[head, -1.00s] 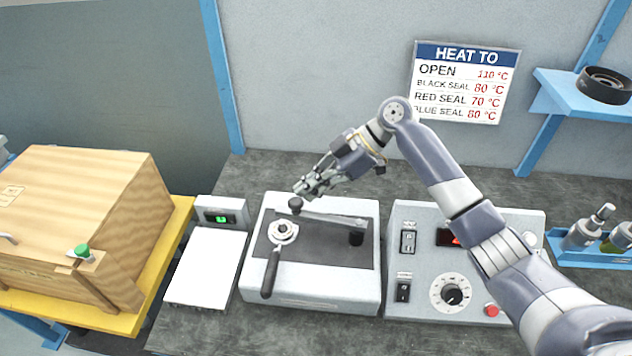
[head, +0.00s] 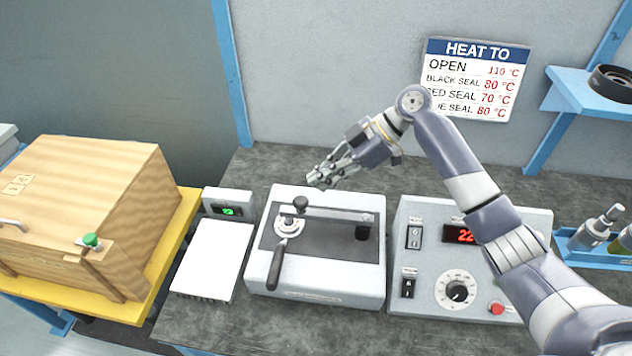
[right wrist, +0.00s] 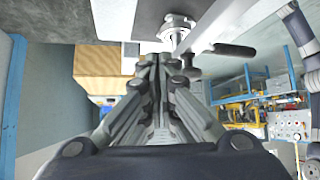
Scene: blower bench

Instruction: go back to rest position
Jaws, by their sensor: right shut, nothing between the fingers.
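My right gripper (head: 318,178) is shut and empty. In the head view it appears just above and behind the black knob of a grey bench device (head: 318,285) with levers. In the right wrist view its fingers (right wrist: 165,65) are pressed together, with the device's round hub (right wrist: 175,25) beyond them. A black-handled lever (head: 278,265) points toward the front from the hub. A flat metal arm (head: 335,213) reaches right across the device's dark top. My left gripper is not in view.
A control box (head: 425,215) with switches, a dial and a red display stands right of the device. A white scale-like plate (head: 213,262) and a wooden crate (head: 80,190) on a yellow platform are at left. Bottles (head: 597,228) stand far right. The back bench is clear.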

